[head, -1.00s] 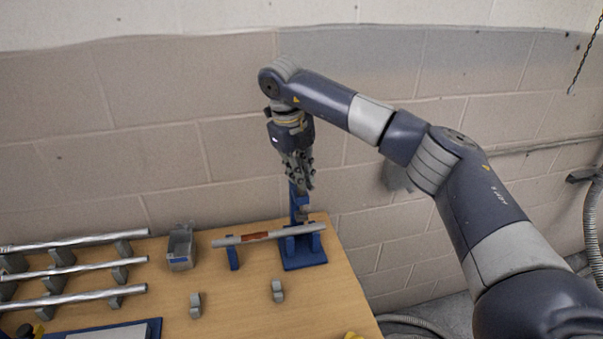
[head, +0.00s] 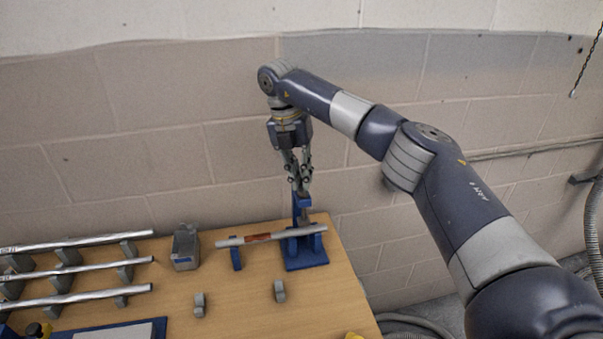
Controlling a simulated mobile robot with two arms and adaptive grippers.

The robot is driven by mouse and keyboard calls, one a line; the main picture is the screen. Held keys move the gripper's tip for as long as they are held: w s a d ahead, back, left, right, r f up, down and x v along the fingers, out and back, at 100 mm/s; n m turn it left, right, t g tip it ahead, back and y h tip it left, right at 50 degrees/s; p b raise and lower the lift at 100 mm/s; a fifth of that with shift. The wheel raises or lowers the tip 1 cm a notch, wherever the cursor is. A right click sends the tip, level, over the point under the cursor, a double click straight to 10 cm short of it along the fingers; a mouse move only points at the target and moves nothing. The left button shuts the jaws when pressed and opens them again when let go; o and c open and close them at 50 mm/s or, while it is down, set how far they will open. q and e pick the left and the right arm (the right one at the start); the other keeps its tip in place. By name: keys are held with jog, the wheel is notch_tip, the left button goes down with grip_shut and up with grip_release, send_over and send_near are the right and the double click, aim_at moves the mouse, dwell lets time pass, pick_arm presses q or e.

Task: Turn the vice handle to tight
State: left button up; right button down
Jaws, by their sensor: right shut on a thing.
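The blue vice (head: 306,259) stands at the far right corner of the wooden table. A grey bar (head: 268,236) with a reddish-brown band lies across the vice and a small blue support (head: 236,258) to its left. My right gripper (head: 301,188) points down at the top of the vice's blue post, its fingers closed there. The vice handle is too small and too covered by the fingers to make out clearly. My left gripper is not in view.
Several metal rods (head: 85,267) lie on grey holders at the left. A grey open box (head: 185,247) stands left of the bar. Two small grey blocks (head: 199,305) (head: 279,291) sit in front. A brick wall (head: 110,130) rises close behind the table.

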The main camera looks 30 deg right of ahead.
jog(key=m, duration=0.2)
jog(key=m+p, duration=0.1)
jog(key=m, duration=0.1)
jog(key=shift+w+r+m+y, duration=0.2)
jog(key=shift+m+y, duration=0.1)
jog(key=shift+y, duration=0.1)
jog(key=m, duration=0.2)
jog(key=m+p, duration=0.1)
jog(key=m, duration=0.1)
jog(key=shift+w+d+m+g+y+p, duration=0.1)
jog(key=shift+d+m+g+y+p, duration=0.1)
jog(key=shift+m+g+y+p, duration=0.15)
jog(key=m+y+p, duration=0.1)
jog(key=m, duration=0.3)
jog(key=shift+d, duration=0.1)
jog(key=shift+d+f+m+y+p, duration=0.15)
jog(key=shift+m+p, duration=0.2)
jog(key=shift+m, duration=0.55)
jog(key=shift+a+r+m+y+p, duration=0.1)
jog(key=shift+m+p, duration=0.25)
jog(key=shift+m, duration=0.5)
jog(key=shift+f, duration=0.1)
jog(key=c, duration=1.7)
grip_release()
jog(key=shift+o, duration=0.2)
jog(key=v, duration=0.7)
jog(key=shift+d+r, duration=0.1)
jog(key=shift+r, duration=0.15)
